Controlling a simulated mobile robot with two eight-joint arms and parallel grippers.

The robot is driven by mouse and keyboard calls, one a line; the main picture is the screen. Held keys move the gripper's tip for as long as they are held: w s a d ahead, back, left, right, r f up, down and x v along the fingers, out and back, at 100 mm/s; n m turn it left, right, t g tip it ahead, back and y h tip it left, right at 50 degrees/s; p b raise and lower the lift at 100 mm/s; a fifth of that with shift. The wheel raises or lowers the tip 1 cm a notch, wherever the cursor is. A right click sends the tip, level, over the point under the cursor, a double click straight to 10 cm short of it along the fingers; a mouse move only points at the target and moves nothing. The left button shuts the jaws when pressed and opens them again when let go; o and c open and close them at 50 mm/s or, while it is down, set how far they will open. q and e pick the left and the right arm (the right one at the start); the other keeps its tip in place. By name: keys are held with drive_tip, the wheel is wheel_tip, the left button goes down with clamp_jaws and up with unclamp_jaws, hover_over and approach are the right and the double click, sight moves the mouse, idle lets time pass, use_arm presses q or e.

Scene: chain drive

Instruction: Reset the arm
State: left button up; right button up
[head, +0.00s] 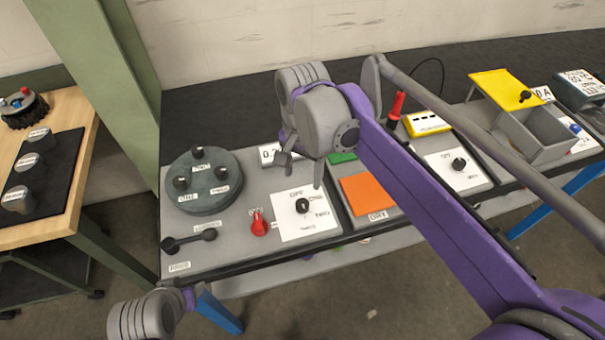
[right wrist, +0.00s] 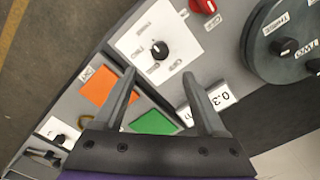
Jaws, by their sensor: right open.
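My right gripper (head: 302,174) hangs open and empty above the grey workbench (head: 235,245), near the white dial card (head: 290,228) with its black knob (head: 302,205). In the right wrist view, the two fingers of my right gripper (right wrist: 160,78) are spread with nothing between them. The knob (right wrist: 160,50) shows beyond the fingertips there, apart from them. My purple right arm comes in from the right and crosses over the bench. A grey ribbed part of my left arm (head: 147,316) shows at the lower left; its fingers are not visible.
A round dark disc (head: 204,180) with several knobs, a red switch (head: 259,224) and an orange pad (head: 367,194) are on the bench. A yellow-lidded box (head: 540,130) stands at right. A green post (head: 95,90) and wooden table (head: 60,215) are at left.

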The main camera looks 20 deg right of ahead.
idle(0.3)
drive_tip(key=s+d+f+n+t, duration=0.2)
drive_tip(key=s+d+f+n, duration=0.1)
drive_tip(key=s, duration=0.4)
drive_tip(key=s+d+f+n+t+p, duration=0.1)
drive_tip(key=s+d+f+n+t, duration=0.2)
drive_tip(key=s+f+n, duration=0.2)
wheel_tip(320, 180, down, 3)
drive_tip(key=shift+s+d+n, duration=0.3)
drive_tip(key=shift+s+n, duration=0.1)
drive_tip(key=shift+s, duration=0.75)
idle(0.8)
